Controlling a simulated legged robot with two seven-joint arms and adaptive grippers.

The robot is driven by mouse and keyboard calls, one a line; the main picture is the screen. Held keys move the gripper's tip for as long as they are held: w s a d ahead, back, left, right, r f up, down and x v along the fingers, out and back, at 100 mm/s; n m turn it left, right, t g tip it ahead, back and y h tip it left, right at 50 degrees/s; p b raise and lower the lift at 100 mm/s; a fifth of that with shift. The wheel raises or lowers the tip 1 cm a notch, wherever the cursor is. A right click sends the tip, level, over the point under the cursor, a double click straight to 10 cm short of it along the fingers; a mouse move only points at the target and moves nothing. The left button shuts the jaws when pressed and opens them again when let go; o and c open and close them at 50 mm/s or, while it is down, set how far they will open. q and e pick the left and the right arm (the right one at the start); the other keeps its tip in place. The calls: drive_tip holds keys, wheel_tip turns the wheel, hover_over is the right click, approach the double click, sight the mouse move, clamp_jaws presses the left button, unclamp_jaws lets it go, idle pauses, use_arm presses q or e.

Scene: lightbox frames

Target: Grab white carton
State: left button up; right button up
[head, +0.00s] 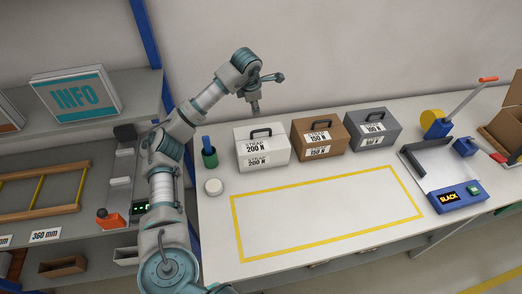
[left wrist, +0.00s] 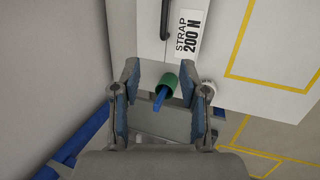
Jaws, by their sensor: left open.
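The white carton (head: 262,152) stands on the bench, with a dark handle on top and "STRAP 200 N" labels. It is the left one of three boxes in a row. My left gripper (head: 267,93) is open and empty, above and slightly behind the white carton, apart from it. In the left wrist view the open fingers (left wrist: 161,70) show with nothing held. The white carton (left wrist: 150,45) with part of its handle and label lies at the top of that view, beyond the fingertips. My right gripper is not in view.
A brown box (head: 320,140) and a grey box (head: 372,130) stand right of the white carton. A green cup (head: 209,158) with a blue item and a white round object (head: 213,187) stand to its left. The yellow-outlined area (head: 330,213) in front is clear.

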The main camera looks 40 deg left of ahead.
use_arm(q)
approach(261, 130)
drive_tip(key=x, duration=0.6)
drive_tip(key=shift+a+b, duration=0.3)
drive_tip(key=shift+a, duration=0.1)
drive_tip(key=x, duration=0.2)
drive_tip(key=d+x, duration=0.1)
drive_tip(key=x, duration=0.1)
drive_tip(key=shift+w+f+p, duration=0.2)
drive_tip(key=shift+f+p, duration=0.1)
drive_tip(key=shift+f, duration=0.05)
drive_tip(key=shift+a, duration=0.2)
drive_tip(key=shift+a+f, duration=0.1)
drive_tip(key=shift+a, duration=0.15)
drive_tip(key=c, duration=0.8)
clamp_jaws()
drive_tip(key=shift+d, duration=0.15)
